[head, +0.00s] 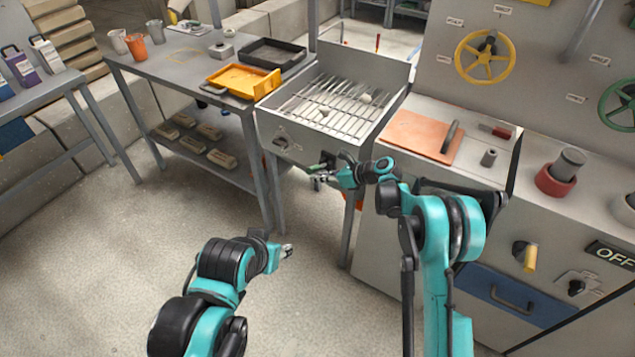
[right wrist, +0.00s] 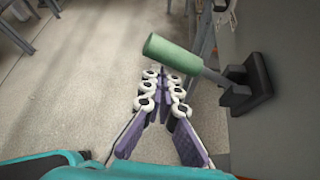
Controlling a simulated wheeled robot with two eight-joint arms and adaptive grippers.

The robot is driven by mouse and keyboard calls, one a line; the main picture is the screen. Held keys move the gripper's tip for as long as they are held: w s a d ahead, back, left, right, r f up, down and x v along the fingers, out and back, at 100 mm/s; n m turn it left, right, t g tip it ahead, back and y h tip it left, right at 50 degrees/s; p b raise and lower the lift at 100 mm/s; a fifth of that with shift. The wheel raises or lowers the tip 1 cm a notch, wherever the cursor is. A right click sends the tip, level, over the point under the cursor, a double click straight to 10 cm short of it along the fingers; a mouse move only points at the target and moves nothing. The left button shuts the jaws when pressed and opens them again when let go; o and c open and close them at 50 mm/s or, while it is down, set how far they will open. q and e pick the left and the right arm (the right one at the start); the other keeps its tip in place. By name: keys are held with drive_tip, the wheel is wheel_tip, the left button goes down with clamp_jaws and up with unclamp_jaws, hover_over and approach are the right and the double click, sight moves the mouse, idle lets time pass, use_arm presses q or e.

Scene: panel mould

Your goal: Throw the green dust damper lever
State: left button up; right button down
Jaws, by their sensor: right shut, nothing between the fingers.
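The green dust damper lever has a green cylindrical handle (right wrist: 172,54) on a grey rod. The rod comes from a black bracket (right wrist: 250,84) on a grey panel face in the right wrist view. In the head view the handle's green end (head: 315,167) shows small below the grill box. My right gripper (head: 318,181) is at the lever; in the right wrist view its fingertips (right wrist: 161,90) are together and empty, just below the handle in the picture. I cannot tell whether they touch it. My left gripper (head: 287,250) hangs over the floor at the lower middle, its jaws too small to judge.
A grill box (head: 325,107) with a wire rack stands above the lever. A steel table (head: 160,68) with a yellow tray (head: 236,79) is to its left. An orange board (head: 415,134), a blue drawer (head: 500,297) and handwheels (head: 485,57) are right. The left floor is clear.

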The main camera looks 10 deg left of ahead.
use_arm(q)
drive_tip(key=shift+r, duration=0.1)
use_arm(e)
drive_tip(key=shift+w+d+r, duration=0.1)
drive_tip(key=shift+w+r, duration=0.15)
drive_tip(key=shift+r, duration=0.15)
wheel_tip(320, 180, down, 4)
drive_tip(key=s+b, duration=0.2)
drive_tip(key=b, duration=0.1)
use_arm(q)
drive_tip(key=shift+s+a+r+p, duration=0.4)
drive_tip(key=shift+s+p, duration=0.3)
drive_tip(key=shift+p, duration=1.3)
use_arm(e)
drive_tip(key=w+v, duration=0.2)
drive_tip(key=v, duration=0.8)
drive_tip(key=shift+s+d+f, duration=0.25)
drive_tip(key=shift+s+d, duration=0.05)
drive_tip(key=shift+s, duration=0.15)
drive_tip(key=shift+r, duration=0.1)
